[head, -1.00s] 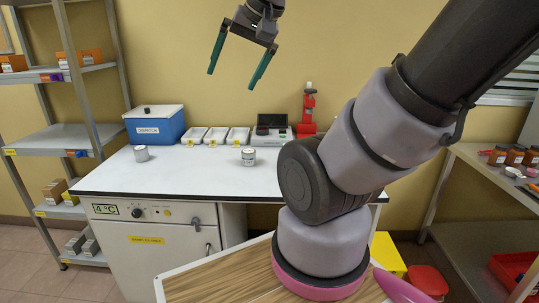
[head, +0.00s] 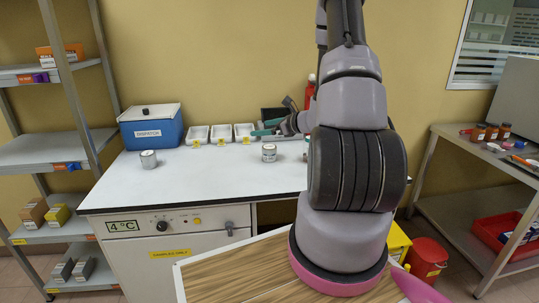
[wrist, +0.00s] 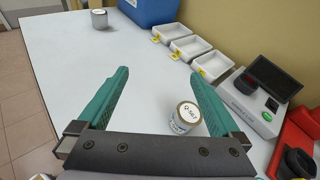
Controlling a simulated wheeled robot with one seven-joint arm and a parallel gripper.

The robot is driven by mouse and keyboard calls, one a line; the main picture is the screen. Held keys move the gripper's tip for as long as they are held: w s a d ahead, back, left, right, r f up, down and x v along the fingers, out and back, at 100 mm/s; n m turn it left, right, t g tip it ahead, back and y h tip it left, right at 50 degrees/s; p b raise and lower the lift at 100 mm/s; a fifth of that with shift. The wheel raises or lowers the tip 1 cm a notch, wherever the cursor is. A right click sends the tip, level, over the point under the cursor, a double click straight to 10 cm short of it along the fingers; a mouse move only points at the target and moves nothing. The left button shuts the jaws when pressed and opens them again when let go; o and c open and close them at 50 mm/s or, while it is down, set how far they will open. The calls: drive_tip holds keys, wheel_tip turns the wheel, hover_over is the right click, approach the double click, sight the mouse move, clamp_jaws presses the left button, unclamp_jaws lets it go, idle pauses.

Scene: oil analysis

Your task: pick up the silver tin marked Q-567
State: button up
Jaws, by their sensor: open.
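The silver tin marked Q-567 (wrist: 187,116) stands upright on the white worktop, its label readable in the wrist view. It also shows in the head view (head: 269,153), near the middle of the worktop. My gripper (wrist: 158,74) is open and empty, with two teal fingers. In the head view my gripper (head: 266,128) points left and appears just above the tin; contact cannot be told. A second silver tin (head: 148,159) stands at the left.
White trays (head: 221,134) stand along the wall beside a blue dispatch box (head: 151,127). A device with a dark screen (wrist: 275,78) and a red object (wrist: 296,146) stand at the right in the wrist view. The worktop (head: 205,175) is clear between the two tins.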

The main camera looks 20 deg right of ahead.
sight(275, 149)
drive_tip(key=d+f+m+h, duration=0.1)
drive_tip(key=d+f, duration=0.1)
drive_tip(key=f, duration=0.1)
drive_tip(key=d+f+m+h, duration=0.1)
drive_tip(key=d+f+m, duration=0.1)
drive_tip(key=d+f, duration=0.1)
drive_tip(key=d+f+m+t+h, duration=0.1)
drive_tip(key=d+f+m+h, duration=0.1)
drive_tip(key=d+f, duration=0.1)
drive_tip(key=shift+s+f, duration=0.35)
drive_tip(key=x, duration=0.4)
drive_tip(key=shift+w+f, duration=0.25)
drive_tip(key=shift+w, duration=0.05)
drive_tip(key=x, duration=0.5)
drive_tip(key=shift+w+a+f, duration=0.2)
drive_tip(key=shift+w+a, duration=0.05)
drive_tip(key=shift+w, duration=0.05)
drive_tip(key=c, duration=1.4)
